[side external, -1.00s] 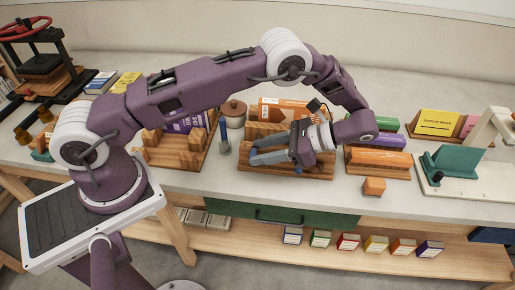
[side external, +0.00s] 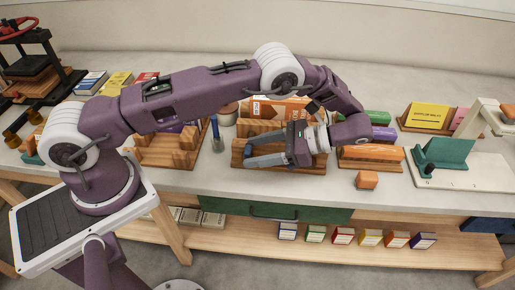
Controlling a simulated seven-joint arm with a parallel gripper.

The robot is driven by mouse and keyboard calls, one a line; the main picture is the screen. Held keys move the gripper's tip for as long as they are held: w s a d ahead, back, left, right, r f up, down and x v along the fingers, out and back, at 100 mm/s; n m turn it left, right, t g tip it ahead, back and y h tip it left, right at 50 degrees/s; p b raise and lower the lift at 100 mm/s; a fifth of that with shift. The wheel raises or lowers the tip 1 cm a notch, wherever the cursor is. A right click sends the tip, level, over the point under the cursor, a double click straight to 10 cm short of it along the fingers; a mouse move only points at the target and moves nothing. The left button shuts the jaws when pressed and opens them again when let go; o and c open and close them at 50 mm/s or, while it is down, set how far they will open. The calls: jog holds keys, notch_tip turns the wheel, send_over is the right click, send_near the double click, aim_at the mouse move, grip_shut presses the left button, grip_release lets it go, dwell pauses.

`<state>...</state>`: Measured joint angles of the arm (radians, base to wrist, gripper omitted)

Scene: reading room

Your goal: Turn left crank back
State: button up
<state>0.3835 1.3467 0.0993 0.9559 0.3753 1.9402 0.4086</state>
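My gripper (side external: 246,150) is over the middle wooden stand (side external: 318,167), with its fingers pointing left. The fingers are apart, with no object visible between them. The stand has wooden blocks and an orange and white box (side external: 290,110) at its back. My gripper hides much of the stand's middle, and I cannot tell if the fingers touch it. No left crank can be clearly made out.
A second wooden stand (side external: 150,158) is to the left, with a blue pen-like item in a cup (side external: 217,140) between the stands.

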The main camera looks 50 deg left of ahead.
dwell(0.3)
notch_tip(320, 180, up, 10)
dwell(0.4)
